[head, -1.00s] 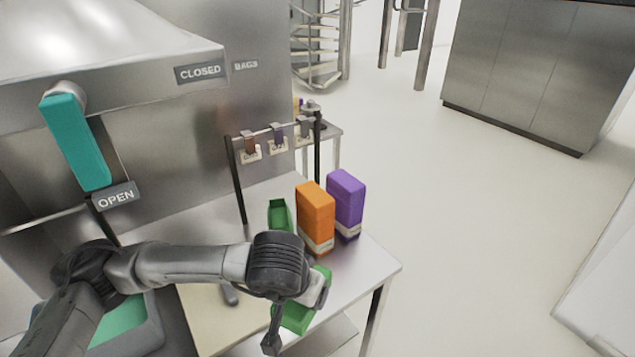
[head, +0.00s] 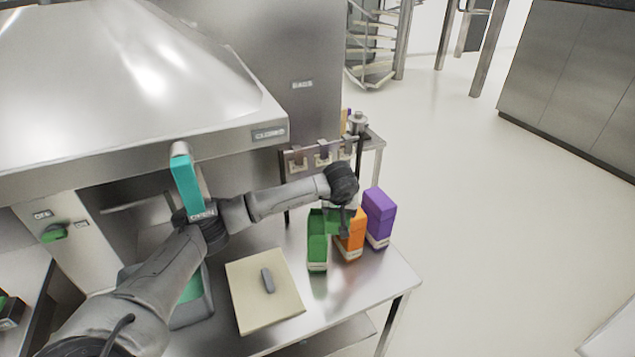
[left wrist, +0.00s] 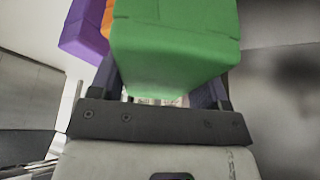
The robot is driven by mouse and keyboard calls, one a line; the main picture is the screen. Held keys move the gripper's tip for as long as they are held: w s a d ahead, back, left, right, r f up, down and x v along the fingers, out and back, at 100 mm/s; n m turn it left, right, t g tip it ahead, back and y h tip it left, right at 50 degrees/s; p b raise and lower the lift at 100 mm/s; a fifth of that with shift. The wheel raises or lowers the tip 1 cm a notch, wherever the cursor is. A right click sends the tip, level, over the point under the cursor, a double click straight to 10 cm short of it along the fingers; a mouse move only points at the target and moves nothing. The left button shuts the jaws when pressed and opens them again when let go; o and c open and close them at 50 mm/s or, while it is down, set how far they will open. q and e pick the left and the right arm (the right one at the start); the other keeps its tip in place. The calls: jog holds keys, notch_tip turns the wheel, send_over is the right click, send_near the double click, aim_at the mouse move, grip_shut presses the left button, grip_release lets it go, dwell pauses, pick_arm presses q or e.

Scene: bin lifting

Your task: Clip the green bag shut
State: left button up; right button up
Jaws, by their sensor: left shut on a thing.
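The green bag (head: 317,250) stands upright on the steel table, left of the orange bag. The arm hides part of the bags' tops. My right gripper is out of view.
The orange bag (head: 352,240) and purple bag (head: 379,217) stand close by on the right. Behind them is a rack (head: 323,155) with hanging labelled pieces. A beige board with a grey handle (head: 268,280) lies at the front left.

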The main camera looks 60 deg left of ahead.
pick_arm(q)
jog(key=s+a+n+p, duration=0.2)
jog(key=s+a, duration=0.1)
jog(key=a, duration=0.5)
jog(key=b, duration=0.4)
send_over(317, 219)
jog(key=shift+g, duration=0.3)
jog(key=shift+s+d+f, duration=0.15)
jog(key=shift+d+f, duration=0.05)
jog(key=shift+f, duration=0.8)
jog(key=shift+s+d+f, duration=0.1)
jog(key=shift+d+f, duration=0.05)
jog(key=shift+f, duration=1.45)
jog(key=shift+d+f, duration=0.1)
jog(key=shift+f+b, duration=0.6)
jog(key=shift+f, duration=0.3)
jog(key=shift+f, duration=0.15)
